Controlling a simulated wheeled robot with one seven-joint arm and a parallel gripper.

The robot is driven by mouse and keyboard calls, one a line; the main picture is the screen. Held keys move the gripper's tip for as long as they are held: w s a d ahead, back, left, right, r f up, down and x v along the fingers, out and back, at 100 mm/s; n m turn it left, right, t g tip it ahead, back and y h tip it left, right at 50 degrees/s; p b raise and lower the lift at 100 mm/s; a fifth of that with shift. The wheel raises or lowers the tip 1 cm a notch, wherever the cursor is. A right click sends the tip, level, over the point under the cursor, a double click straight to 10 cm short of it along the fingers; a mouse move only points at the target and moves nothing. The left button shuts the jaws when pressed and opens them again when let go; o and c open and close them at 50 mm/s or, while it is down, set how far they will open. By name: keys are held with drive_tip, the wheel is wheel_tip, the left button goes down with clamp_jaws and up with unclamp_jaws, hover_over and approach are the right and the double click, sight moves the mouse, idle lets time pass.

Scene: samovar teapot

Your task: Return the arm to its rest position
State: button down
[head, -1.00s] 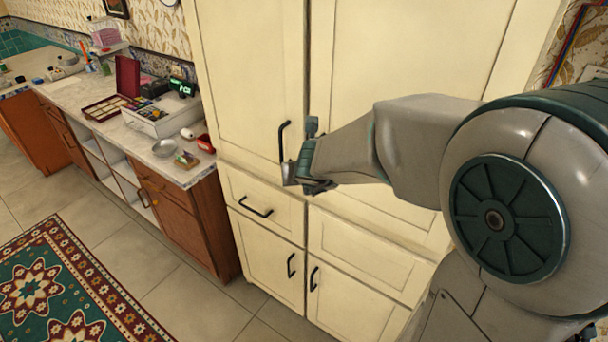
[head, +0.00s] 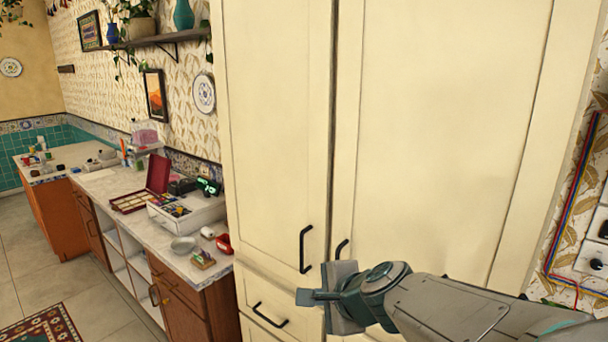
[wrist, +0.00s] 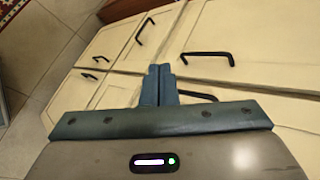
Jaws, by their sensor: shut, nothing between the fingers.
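My gripper (head: 318,296) shows in the head view at the lower middle, in front of the tall cream cabinet (head: 430,140). It is empty, and its fingers point left. In the wrist view my gripper (wrist: 159,72) has its two fingers together, with cabinet doors and black handles beyond it. My arm reaches in from the lower right of the head view. The gripper overlaps the cabinet in the picture near a black door handle (head: 305,249); I cannot tell how far apart they are.
A marble counter (head: 125,205) runs along the left, with a white box (head: 186,212), a red case (head: 158,172) and a small metal dish (head: 183,244) on it. Tiled floor and a patterned rug (head: 40,330) lie at the lower left. Cables and sockets are on the right wall.

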drive_tip(key=s+d+f+n+g+h+b, duration=0.2)
drive_tip(key=s+d+f+n+g+h, duration=0.3)
drive_tip(key=s+d+n, duration=0.7)
wheel_tip(320, 180, down, 2)
drive_tip(key=s+n, duration=0.2)
drive_tip(key=s, duration=0.1)
drive_tip(key=shift+f+n+h+b, duration=0.2)
drive_tip(key=shift+n+h+b, duration=0.1)
drive_tip(key=shift+n, duration=0.1)
